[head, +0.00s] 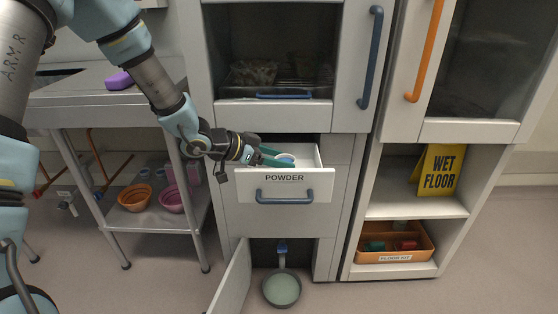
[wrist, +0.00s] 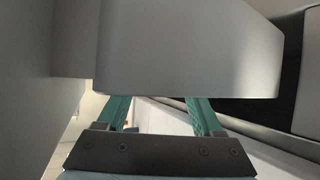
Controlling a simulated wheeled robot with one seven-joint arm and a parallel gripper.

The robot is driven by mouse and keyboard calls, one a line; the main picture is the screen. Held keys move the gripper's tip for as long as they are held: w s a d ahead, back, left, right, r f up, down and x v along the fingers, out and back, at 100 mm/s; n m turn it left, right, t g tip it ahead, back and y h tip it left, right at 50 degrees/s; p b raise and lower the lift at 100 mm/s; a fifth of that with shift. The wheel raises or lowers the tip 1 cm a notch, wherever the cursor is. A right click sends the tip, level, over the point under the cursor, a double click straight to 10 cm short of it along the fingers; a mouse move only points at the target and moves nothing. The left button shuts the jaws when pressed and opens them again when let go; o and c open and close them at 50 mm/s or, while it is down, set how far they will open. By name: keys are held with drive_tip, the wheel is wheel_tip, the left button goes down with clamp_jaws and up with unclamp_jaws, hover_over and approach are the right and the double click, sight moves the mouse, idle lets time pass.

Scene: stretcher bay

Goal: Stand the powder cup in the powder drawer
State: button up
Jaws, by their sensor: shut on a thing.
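The powder cup, a small pale cup with a blue rim (head: 287,157), is at the fingertips of my gripper (head: 279,158). The green fingers are shut on it. It is in or just over the open powder drawer (head: 312,186), behind the front labelled POWDER. The front hides its base, so I cannot tell whether it touches the drawer floor. In the wrist view the green fingers of my gripper (wrist: 160,112) run behind a large pale grey surface. That surface hides the fingertips, and the cup is not clearly seen there.
The cabinet's glazed compartment (head: 275,60) is right above the drawer. Below, a door (head: 232,283) hangs open beside a round bowl (head: 281,289). A steel table (head: 100,90) is at left; shelves with a WET FLOOR sign (head: 440,171) and an orange crate (head: 395,257) are at right.

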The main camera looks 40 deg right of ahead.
drive_tip(key=shift+w+d+f, duration=0.2)
drive_tip(key=shift+w+d, duration=0.05)
drive_tip(key=o, duration=1.3)
drive_tip(key=shift+o, duration=0.2)
